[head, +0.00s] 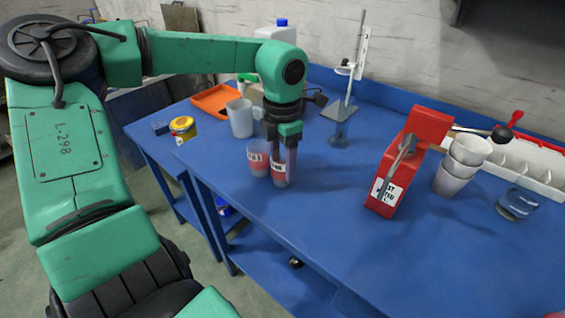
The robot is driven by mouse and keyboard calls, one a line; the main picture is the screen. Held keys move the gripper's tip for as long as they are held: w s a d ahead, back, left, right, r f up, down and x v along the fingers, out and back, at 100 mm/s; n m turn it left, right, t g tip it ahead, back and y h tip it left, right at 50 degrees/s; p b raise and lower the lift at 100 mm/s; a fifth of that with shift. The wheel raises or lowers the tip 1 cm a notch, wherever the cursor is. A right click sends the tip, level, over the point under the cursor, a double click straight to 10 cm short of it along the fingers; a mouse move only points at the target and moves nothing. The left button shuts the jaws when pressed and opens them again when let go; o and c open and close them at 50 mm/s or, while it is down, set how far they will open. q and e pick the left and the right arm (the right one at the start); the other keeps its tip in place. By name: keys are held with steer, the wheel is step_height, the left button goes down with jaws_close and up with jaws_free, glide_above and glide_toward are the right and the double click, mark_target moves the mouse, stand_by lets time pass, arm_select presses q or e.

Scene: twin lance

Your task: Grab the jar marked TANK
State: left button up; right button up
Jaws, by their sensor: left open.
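Two small clear jars with red label bands stand side by side on the blue table, the left jar (257,160) and the right jar (281,170). The white lettering on both is too small to read, so I cannot tell which one says TANK. My left gripper (284,146) points down from above with its jaws open. Its fingers overlap the upper part of the right jar and hide some of it. I cannot tell whether they touch it. My right gripper is not in view.
A white mug (240,118) and an orange tray (215,100) are behind the jars. A stand (345,105) rises behind, to the right. A red lever device (408,160) and stacked white cups (460,165) stand right. The table's front middle is clear.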

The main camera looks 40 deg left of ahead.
arm_select(q)
steer(key=shift+r, duration=0.1)
steer(key=c, duration=1)
